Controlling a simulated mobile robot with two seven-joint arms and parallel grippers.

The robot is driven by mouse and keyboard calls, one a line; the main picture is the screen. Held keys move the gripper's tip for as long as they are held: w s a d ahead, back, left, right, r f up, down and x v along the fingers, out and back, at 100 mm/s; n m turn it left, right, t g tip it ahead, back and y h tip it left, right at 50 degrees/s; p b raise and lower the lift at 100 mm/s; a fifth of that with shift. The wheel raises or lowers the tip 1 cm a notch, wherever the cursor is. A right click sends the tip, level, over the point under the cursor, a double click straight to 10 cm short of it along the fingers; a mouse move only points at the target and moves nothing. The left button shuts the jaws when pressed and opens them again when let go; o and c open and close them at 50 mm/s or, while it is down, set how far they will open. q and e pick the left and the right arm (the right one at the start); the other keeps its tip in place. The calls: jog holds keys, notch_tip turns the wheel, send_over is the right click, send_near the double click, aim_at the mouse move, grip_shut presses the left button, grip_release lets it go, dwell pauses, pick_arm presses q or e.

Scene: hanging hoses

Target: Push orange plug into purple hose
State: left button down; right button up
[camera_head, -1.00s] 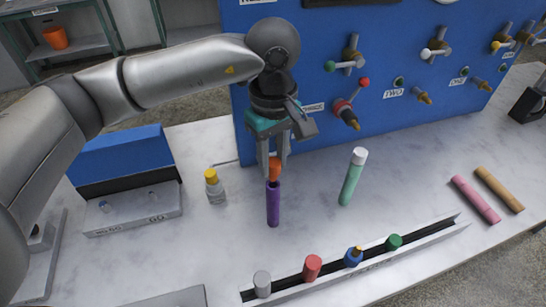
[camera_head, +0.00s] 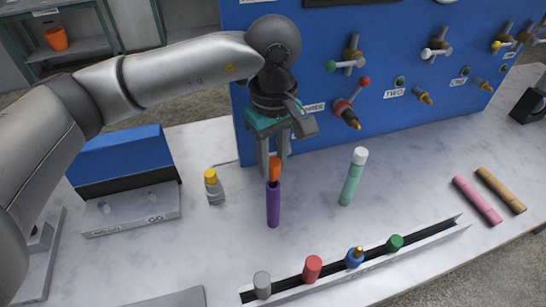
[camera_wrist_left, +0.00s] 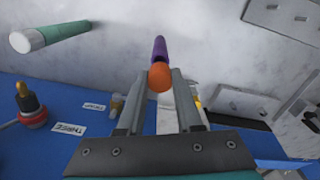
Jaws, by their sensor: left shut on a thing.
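The purple hose (camera_head: 273,206) stands upright above the white table in the head view. The orange plug (camera_head: 275,169) sits at the hose's upper end, in line with it. My left gripper (camera_head: 274,175) comes from above and is shut on the orange plug, its fingers on either side. In the left wrist view the orange plug (camera_wrist_left: 160,77) is between the fingertips, with the purple hose (camera_wrist_left: 159,48) directly beyond it. How deep the plug sits in the hose cannot be told. My right gripper is not in view.
A rail (camera_head: 430,236) at the front holds grey, red, blue and green plugs. A teal hose with white end (camera_head: 352,178) stands to the right, and a yellow-capped bottle (camera_head: 214,187) to the left. A blue panel (camera_head: 310,60) with valves rises behind. Pink and tan hoses lie right.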

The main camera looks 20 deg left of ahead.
aim_at(273, 173)
pick_arm(q)
jog(key=shift+b, duration=0.6)
dwell(0.8)
jog(key=shift+f+b, duration=1.9)
jog(key=shift+b, duration=0.1)
jog(key=c, duration=0.5)
grip_release()
notch_tip(273, 173, up, 15)
jog(key=p, duration=0.2)
jog(key=shift+r, duration=0.15)
jog(key=shift+s, duration=0.1)
